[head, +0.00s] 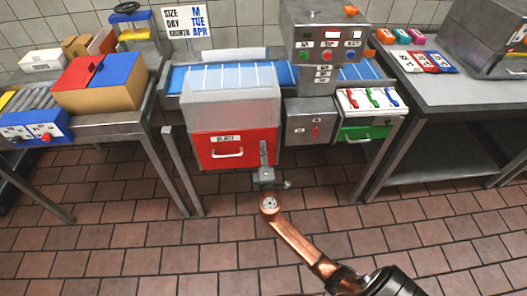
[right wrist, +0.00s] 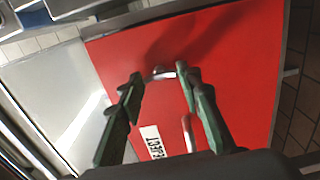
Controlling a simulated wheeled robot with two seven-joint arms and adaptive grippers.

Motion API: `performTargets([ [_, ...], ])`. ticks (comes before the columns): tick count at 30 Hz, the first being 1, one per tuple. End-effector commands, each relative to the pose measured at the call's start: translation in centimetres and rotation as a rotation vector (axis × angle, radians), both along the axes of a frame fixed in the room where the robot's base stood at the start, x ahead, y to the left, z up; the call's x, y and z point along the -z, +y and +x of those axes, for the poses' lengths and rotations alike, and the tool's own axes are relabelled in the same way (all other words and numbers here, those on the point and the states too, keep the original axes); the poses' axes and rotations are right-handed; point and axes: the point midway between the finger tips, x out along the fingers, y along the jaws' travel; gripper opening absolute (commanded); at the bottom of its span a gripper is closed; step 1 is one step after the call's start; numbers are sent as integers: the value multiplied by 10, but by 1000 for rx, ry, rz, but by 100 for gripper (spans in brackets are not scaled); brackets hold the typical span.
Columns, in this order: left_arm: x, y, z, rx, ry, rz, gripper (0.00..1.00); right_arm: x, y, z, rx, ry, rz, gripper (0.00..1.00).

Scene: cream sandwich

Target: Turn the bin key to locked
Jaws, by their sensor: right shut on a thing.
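The red reject bin (head: 207,155) stands under the conveyor in the head view, with a white label and a pale bar handle (head: 227,153) on its front. My right gripper (head: 264,150) is at the right part of this front. In the right wrist view its two dark green fingers (right wrist: 160,74) point at the red face (right wrist: 225,60). A small silvery bin key (right wrist: 161,73) shows between the fingertips, and the gripper is shut on it. The arm hides the key in the head view, and which way it is turned is unclear. My left gripper is out of view.
A grey box with a small red switch (head: 315,131) is right of the bin, beside a green-fronted drawer (head: 365,133). A control panel (head: 327,45) rises above. Steel tables stand left and right (head: 445,90). The tiled floor in front is clear.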

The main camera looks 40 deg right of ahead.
Motion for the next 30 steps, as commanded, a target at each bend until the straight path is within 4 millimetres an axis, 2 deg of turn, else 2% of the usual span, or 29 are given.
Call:
performTargets([
  [9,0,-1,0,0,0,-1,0,1,0,0,-1,3,-3,8],
  [10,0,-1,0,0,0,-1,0,1,0,0,-1,3,-3,34],
  [17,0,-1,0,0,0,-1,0,1,0,0,0,2,-2,50],
  [26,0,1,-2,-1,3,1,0,0,1,-1,0,1,-2,50],
  [30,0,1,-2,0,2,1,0,1,8,-13,-1,2,-1,50],
])
